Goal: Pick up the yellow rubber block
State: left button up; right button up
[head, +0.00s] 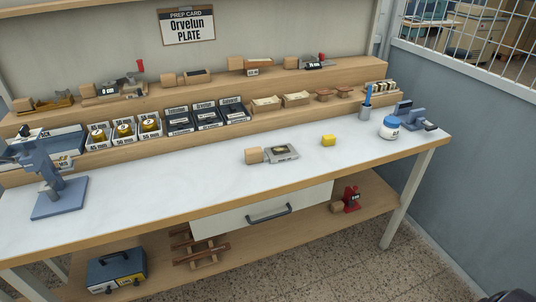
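The yellow rubber block (328,140) is a small yellow cuboid. It lies on the white tabletop (190,183), right of the middle. It stands apart from the grey plate (282,152) with a wooden handle to its left and from the white jar with a blue lid (390,127) to its right. Nothing covers it. Neither of my grippers shows in the head view.
A blue-grey press (57,192) stands at the left of the table. Stepped wooden shelves (255,112) with trays and tools run along the back. A grey-blue device (413,119) sits at the right end. The tabletop in front of the block is clear.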

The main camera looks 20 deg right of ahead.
aim_at(327, 140)
jog(key=z, duration=1.25)
jog(key=i+l+u, duration=0.4)
jog(key=i, duration=0.05)
